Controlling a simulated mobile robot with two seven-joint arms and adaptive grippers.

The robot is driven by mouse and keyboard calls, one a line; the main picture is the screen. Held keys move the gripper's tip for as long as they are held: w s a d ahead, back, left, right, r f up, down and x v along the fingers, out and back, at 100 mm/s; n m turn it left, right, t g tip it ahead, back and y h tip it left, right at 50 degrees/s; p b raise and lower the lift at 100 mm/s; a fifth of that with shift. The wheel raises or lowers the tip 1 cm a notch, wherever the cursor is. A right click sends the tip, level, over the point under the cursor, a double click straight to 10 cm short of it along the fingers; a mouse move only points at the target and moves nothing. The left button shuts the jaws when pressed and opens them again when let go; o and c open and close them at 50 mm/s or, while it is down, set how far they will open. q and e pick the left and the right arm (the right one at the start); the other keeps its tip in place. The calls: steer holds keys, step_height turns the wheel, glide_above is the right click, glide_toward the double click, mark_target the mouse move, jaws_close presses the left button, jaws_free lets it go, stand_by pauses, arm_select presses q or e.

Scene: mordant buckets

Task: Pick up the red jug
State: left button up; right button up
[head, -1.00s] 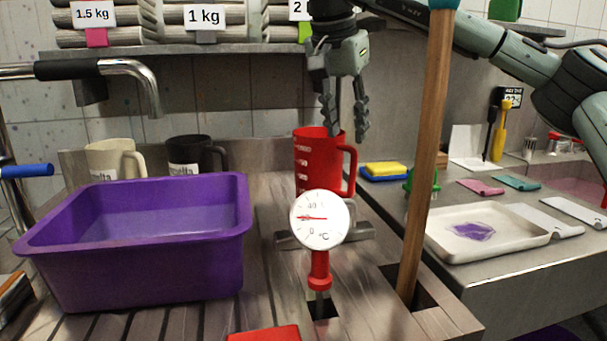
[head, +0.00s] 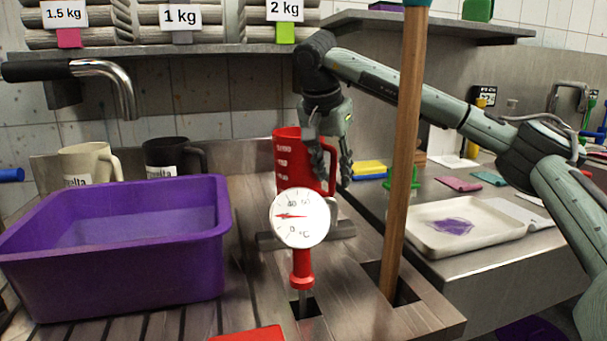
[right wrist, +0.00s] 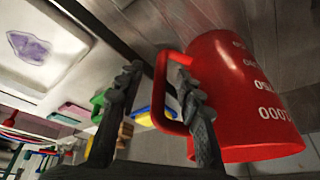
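The red jug (head: 288,165) stands behind the dial thermometer, with white markings on its side and its handle toward the right. In the right wrist view the jug (right wrist: 240,90) fills the right side, its handle reaching left. My right gripper (head: 334,178) is at the jug's handle, fingers pointing down. In the right wrist view the fingers (right wrist: 160,78) are spread, one on each side of the handle's outer bar, with a gap visible. Whether either finger touches the jug I cannot tell. My left gripper is not in view.
The thermometer (head: 300,218) and a wooden pole (head: 405,150) stand in front of the jug. A purple tub (head: 120,260) is at left, with a cream mug (head: 85,163) and a black mug (head: 168,156) behind. A shelf (head: 200,52) runs above. A white tray (head: 425,238) is right.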

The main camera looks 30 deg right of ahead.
steer(key=shift+w+d+f, duration=0.1)
steer(key=shift+f, duration=0.25)
jaws_close()
steer(key=shift+r, duration=0.1)
